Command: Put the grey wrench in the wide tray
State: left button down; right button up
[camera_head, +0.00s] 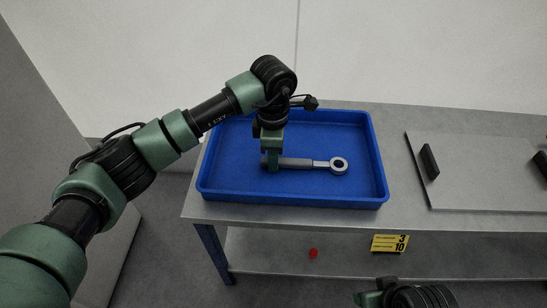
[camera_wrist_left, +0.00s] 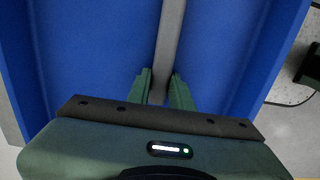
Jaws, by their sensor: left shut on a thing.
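The grey wrench (camera_head: 300,163) has a ring end at the right and lies level inside the outline of the wide blue tray (camera_head: 290,202). My left gripper (camera_head: 273,166) points down over the tray and is shut on the wrench's handle near its left end. In the left wrist view the fingers (camera_wrist_left: 160,92) close on both sides of the grey handle (camera_wrist_left: 170,40), with the blue tray floor (camera_wrist_left: 90,45) behind. I cannot tell whether the wrench touches the tray floor. Part of my right arm shows at the bottom of the head view; its fingers are not clear.
The tray stands on a grey workbench (camera_head: 400,200) with a lower shelf (camera_head: 350,262). A grey panel with a dark handle (camera_head: 429,161) lies to the right. A small red item (camera_head: 313,253) sits below.

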pick_arm(q)
jog(key=shift+s+f, duration=0.25)
jog(key=shift+f, duration=0.4)
jog(key=c, duration=1.3)
grip_release()
jog(key=shift+f, duration=0.15)
pick_arm(e)
jog(key=shift+s+f, duration=0.1)
jog(key=shift+f, duration=0.1)
pick_arm(q)
jog(key=shift+o, duration=0.2)
jog(key=shift+r, duration=0.2)
jog(key=shift+r+p, duration=0.35)
jog(key=shift+r, duration=0.1)
notch_tip(320, 180, up, 12)
jog(key=p, duration=0.1)
jog(key=shift+w+r+p, duration=0.2)
jog(key=shift+w+p, duration=0.05)
jog(key=shift+p, duration=0.05)
pick_arm(e)
jog(key=x, duration=0.5)
jog(key=shift+f, duration=0.3)
jog(key=shift+a, duration=0.1)
